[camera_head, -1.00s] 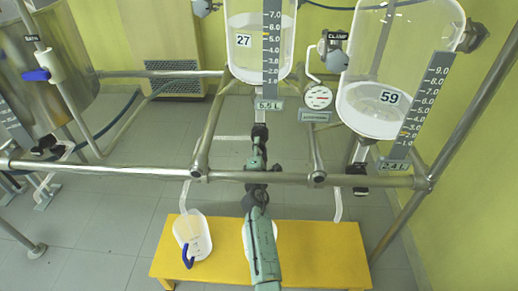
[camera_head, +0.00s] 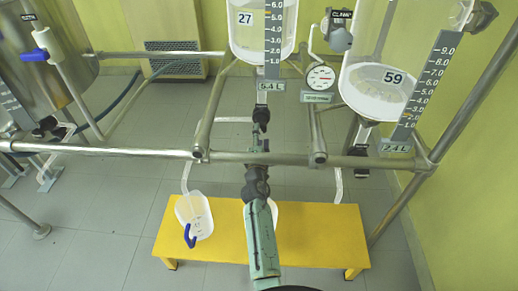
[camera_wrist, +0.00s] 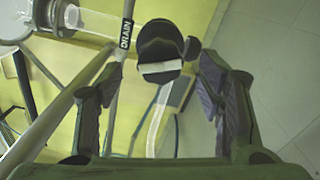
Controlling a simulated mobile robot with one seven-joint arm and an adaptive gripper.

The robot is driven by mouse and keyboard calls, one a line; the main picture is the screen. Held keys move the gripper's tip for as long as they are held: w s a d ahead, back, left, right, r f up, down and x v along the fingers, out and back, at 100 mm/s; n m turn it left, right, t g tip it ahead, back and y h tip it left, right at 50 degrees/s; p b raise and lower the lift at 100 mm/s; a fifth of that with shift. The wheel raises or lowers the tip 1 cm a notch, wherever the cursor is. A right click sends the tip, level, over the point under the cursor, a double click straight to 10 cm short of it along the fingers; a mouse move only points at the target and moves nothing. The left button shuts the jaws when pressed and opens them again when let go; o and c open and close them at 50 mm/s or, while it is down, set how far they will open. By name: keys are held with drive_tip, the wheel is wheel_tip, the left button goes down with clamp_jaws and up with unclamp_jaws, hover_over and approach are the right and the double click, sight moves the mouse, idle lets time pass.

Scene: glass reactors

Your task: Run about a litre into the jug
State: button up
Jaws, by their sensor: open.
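The glass vessel 27 (camera_head: 243,40) hangs at top centre, with a tag (camera_head: 270,86) that seems to read 5.4 L. Its black drain valve (camera_head: 261,115) is below it. In the wrist view, the black drain knob (camera_wrist: 160,50) with a pale bar lies ahead between my open fingers, with no clear contact. My gripper (camera_head: 257,172) is just below the valve; its spread fingers show in the wrist view (camera_wrist: 160,75). A white jug (camera_head: 274,209) under this vessel is mostly hidden by my arm. A clear jug with blue handle (camera_head: 194,215) stands left on the yellow bench (camera_head: 320,240).
Vessel 59 (camera_head: 375,92), tagged about 2.4 L, hangs at right with its own black valve (camera_head: 361,151). A horizontal steel rail (camera_head: 110,150) crosses in front. A dial gauge (camera_head: 320,77) sits between the vessels. The bench's right part is clear.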

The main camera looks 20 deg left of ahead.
drive_tip(key=v, duration=0.8)
drive_tip(key=shift+r, duration=0.1)
idle(7.1)
